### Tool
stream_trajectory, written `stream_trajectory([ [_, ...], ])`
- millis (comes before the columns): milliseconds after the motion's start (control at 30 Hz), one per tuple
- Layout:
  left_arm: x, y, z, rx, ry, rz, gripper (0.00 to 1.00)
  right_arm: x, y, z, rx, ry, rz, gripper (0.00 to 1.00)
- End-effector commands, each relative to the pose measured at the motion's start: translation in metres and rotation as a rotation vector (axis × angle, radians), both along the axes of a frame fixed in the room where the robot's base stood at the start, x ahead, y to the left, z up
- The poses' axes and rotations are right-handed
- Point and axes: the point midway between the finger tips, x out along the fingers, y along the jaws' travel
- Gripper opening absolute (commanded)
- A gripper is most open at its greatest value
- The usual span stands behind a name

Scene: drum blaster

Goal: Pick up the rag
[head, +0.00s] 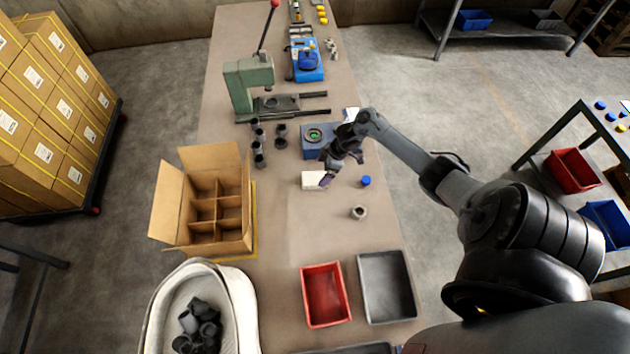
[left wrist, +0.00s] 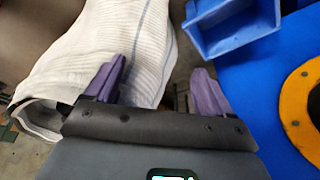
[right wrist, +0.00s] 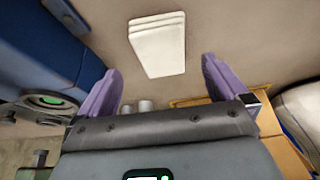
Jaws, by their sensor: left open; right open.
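The rag (head: 310,181) is a small white folded stack lying on the table, in front of the blue box-shaped fixture in the head view. In the right wrist view the rag (right wrist: 157,46) lies flat beyond my fingertips, between their lines. My right gripper (head: 327,177) is at the rag's right edge in the head view, tilted down and covering part of it. Its purple fingers (right wrist: 162,68) are apart with nothing between them. My left gripper (left wrist: 160,70) is out of the head view; its fingers are open and empty near a white ribbed fabric (left wrist: 90,50).
A blue fixture with a green ring (head: 315,142) stands just behind the rag. A blue cap (head: 366,181) and a small metal ring part (head: 358,212) lie to its right. An open divided carton (head: 217,205) is left. Red (head: 325,295) and grey (head: 388,287) bins stand in front.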

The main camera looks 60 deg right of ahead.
Motion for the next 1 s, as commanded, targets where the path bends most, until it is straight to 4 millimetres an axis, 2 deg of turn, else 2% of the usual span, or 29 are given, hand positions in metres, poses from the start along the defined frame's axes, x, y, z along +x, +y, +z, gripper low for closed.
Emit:
stream_trajectory([
  [400, 0.0, 0.003, -0.013, 0.011, 0.001, -0.008, 0.83, 0.017, 0.014, -0.042, 0.001, 0.001, -0.001, 1.0],
  [1000, 0.0, 0.001, -0.013, 0.004, 0.001, -0.001, 0.83, 0.018, 0.014, -0.046, -0.001, 0.002, 0.0, 1.0],
])
